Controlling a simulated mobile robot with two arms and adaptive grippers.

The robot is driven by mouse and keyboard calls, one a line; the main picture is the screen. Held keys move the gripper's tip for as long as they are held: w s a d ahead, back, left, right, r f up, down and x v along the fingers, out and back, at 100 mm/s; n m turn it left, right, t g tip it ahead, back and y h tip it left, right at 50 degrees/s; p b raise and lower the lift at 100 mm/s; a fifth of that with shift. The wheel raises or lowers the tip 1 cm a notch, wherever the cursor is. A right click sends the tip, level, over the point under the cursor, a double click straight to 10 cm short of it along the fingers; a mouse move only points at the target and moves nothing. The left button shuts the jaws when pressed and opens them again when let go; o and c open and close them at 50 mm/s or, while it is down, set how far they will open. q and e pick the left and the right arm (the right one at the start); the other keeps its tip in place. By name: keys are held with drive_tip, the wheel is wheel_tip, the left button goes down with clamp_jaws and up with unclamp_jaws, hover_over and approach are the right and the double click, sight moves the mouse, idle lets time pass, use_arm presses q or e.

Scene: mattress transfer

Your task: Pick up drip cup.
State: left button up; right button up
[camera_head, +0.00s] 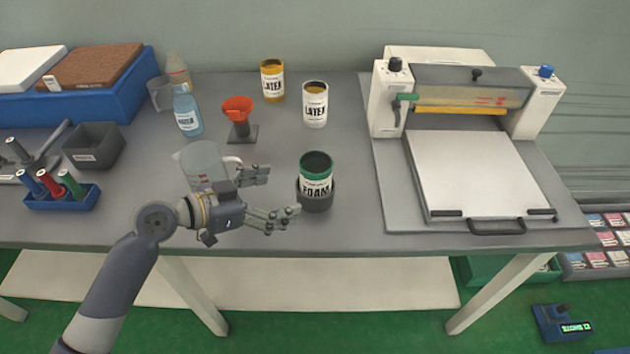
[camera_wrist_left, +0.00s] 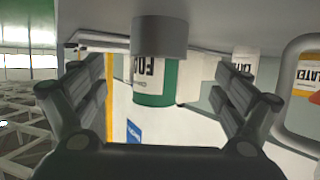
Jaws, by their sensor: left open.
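A dark grey cup (camera_head: 316,199), which looks like the drip cup, stands on the table around the base of a white can (camera_head: 316,178) with a green rim and the word FOAM. My left gripper (camera_head: 280,194) is open and empty just left of them, its fingers pointing toward them. In the left wrist view the picture is upside down: the grey cup (camera_wrist_left: 160,36) and the green-and-white can (camera_wrist_left: 155,85) lie ahead between the open fingers (camera_wrist_left: 162,88), apart from them. My right gripper is not in view.
A clear measuring jug (camera_head: 200,163) stands close behind my left gripper. An orange funnel on a stand (camera_head: 238,112) and two LATEX cans (camera_head: 314,104) (camera_head: 272,80) are further back. A press machine (camera_head: 478,172) stands to the right. The table's front edge (camera_head: 330,246) is near.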

sight(303, 189)
use_arm(q)
drive_tip(key=x, duration=0.4)
drive_tip(key=shift+s+d+r+p, duration=0.15)
drive_tip(key=shift+s+d+p, duration=0.1)
drive_tip(key=shift+d+p, duration=0.15)
drive_tip(key=shift+w+d, duration=0.1)
drive_tip(key=shift+w, duration=0.05)
drive_tip(key=shift+w+d+f, duration=0.2)
drive_tip(key=shift+w+f, duration=0.05)
drive_tip(key=p+x, duration=0.1)
drive_tip(key=x, duration=0.3)
drive_tip(key=shift+a, duration=0.1)
drive_tip(key=shift+w+d+f+p, duration=0.15)
drive_tip(key=shift+w+d+p, duration=0.1)
drive_tip(key=shift+w+p, duration=0.05)
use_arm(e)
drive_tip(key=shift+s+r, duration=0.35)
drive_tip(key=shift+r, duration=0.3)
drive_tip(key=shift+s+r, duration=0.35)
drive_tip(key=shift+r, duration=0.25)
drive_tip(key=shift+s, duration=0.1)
